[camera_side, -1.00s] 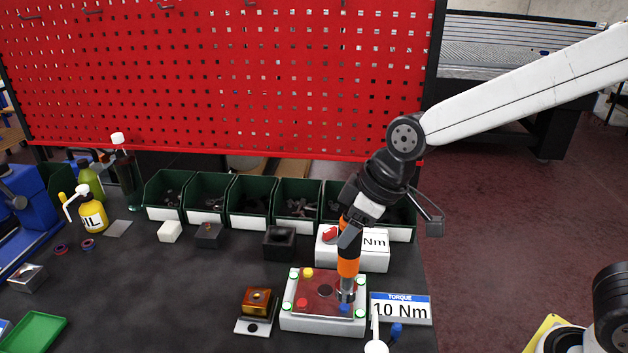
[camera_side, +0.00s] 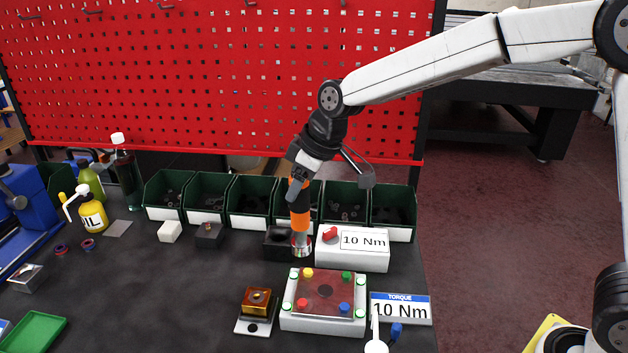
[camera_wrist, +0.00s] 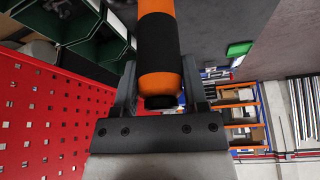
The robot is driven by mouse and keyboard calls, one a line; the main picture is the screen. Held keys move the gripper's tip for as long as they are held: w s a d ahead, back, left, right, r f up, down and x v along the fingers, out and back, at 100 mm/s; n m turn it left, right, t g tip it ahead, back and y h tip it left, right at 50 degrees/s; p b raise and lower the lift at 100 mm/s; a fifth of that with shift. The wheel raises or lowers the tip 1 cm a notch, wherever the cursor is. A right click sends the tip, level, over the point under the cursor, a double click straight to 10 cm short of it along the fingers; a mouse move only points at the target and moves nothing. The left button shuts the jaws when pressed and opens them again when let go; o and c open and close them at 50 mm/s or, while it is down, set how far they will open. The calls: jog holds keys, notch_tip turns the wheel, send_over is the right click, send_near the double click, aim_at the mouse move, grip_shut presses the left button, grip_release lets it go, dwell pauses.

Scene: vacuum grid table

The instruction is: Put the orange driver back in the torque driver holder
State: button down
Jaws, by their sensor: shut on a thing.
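The orange driver (camera_side: 300,220) is upright, with an orange and black grip and a silver lower end. My gripper (camera_side: 298,187) is shut on its upper part. In the wrist view the driver (camera_wrist: 158,50) stands between the two fingers of my gripper (camera_wrist: 158,85). A black block (camera_side: 278,241), which looks like the torque driver holder, sits just left of the driver's silver tip. The driver's tip overlaps the block's right edge in the picture; I cannot tell whether they touch. Any opening in the block is not clear.
A white box marked 10 Nm (camera_side: 352,252) with a red knob stands close on the right. A white fixture (camera_side: 322,322) with coloured screws lies in front. Green bins (camera_side: 250,204) line the back.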

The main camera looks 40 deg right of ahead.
jog(key=w+d+f, duration=0.2)
jog(key=w, duration=1)
jog(key=shift+w+d, duration=0.2)
jog(key=shift+d, duration=0.05)
jog(key=shift+f, duration=0.1)
notch_tip(320, 180, down, 8)
dwell(0.4)
jog(key=shift+c, duration=0.6)
grip_release()
jog(key=shift+f, duration=0.15)
jog(key=v, duration=1.2)
